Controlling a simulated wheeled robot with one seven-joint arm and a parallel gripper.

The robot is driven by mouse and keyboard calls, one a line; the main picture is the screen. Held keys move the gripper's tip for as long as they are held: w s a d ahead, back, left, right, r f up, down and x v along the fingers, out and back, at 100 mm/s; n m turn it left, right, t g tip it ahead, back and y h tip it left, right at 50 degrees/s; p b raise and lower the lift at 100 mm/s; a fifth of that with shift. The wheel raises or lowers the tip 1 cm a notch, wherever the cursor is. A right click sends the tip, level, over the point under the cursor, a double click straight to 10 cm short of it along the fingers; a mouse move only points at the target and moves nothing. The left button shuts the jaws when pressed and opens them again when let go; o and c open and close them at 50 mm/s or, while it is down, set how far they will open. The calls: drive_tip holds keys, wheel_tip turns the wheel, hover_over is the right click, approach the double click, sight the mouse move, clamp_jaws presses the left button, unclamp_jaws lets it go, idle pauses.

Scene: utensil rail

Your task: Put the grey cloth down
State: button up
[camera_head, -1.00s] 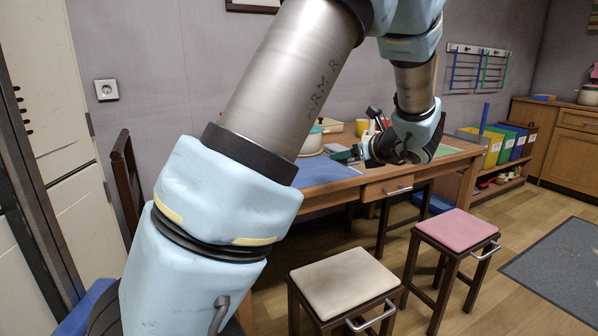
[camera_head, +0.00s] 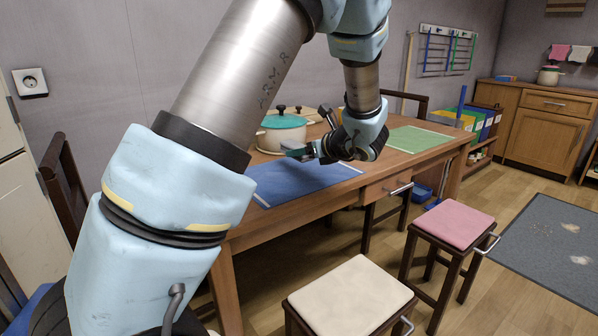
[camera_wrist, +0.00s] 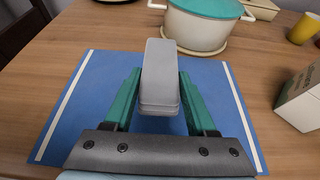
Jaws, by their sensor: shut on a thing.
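The grey cloth (camera_wrist: 160,78) shows in the wrist view as a folded grey block. My gripper (camera_wrist: 160,95) is shut on it, with a green finger on each side. In the wrist view the cloth appears over the blue mat (camera_wrist: 75,110); whether it touches the mat I cannot tell. In the head view my gripper (camera_head: 300,152) is above the table, at the back part of the blue mat (camera_head: 275,185). The cloth is hard to make out there.
A cream pot with a teal lid (camera_wrist: 200,22) stands just behind the blue mat. A carton (camera_wrist: 300,98) and a yellow cup (camera_wrist: 304,28) are to the right. A green mat (camera_head: 415,139) lies clear further along the wooden table (camera_head: 345,192). Stools stand in front.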

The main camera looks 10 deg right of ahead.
sight(302, 177)
drive_tip(key=shift+f+b, duration=0.3)
drive_tip(key=shift+f, duration=2.2)
drive_tip(key=shift+f, duration=0.1)
drive_tip(key=shift+f, duration=0.15)
drive_tip(key=o, duration=1.4)
drive_tip(key=shift+c, duration=0.2)
drive_tip(key=shift+r, duration=0.25)
drive_tip(key=p+v, duration=0.1)
drive_tip(key=v, duration=1.1)
drive_tip(key=shift+r, duration=0.1)
